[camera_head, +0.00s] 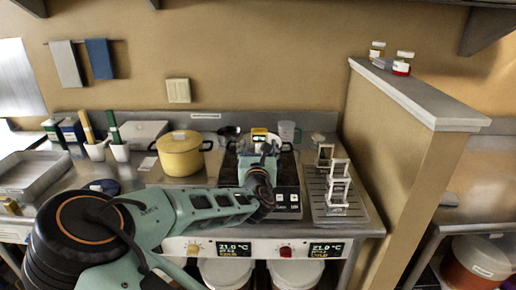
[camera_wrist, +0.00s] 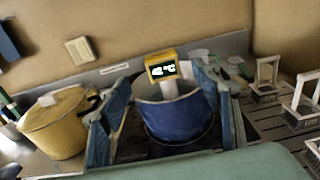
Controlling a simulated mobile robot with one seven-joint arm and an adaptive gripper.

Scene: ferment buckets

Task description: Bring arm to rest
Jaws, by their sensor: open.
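My arm reaches from the lower left of the head view over the counter to a black hot plate (camera_head: 287,199). My gripper (camera_head: 262,150) is at the back of this plate, with its fingers partly hidden by the wrist. In the wrist view my gripper (camera_wrist: 165,78) is open, with one finger at each side of a blue pot (camera_wrist: 172,119). The pot stands upright on the dark plate. I cannot tell whether the fingers touch it. A yellow thermometer (camera_wrist: 162,66) with a lit display shows at the pot's back rim.
A yellow lidded pot (camera_head: 180,158) stands left of the plate. White stands (camera_head: 338,188) sit on a drain rack at the right, beside a partition wall (camera_head: 409,150). White holders (camera_head: 120,152) with brushes and a grey tray (camera_head: 30,178) are at the left.

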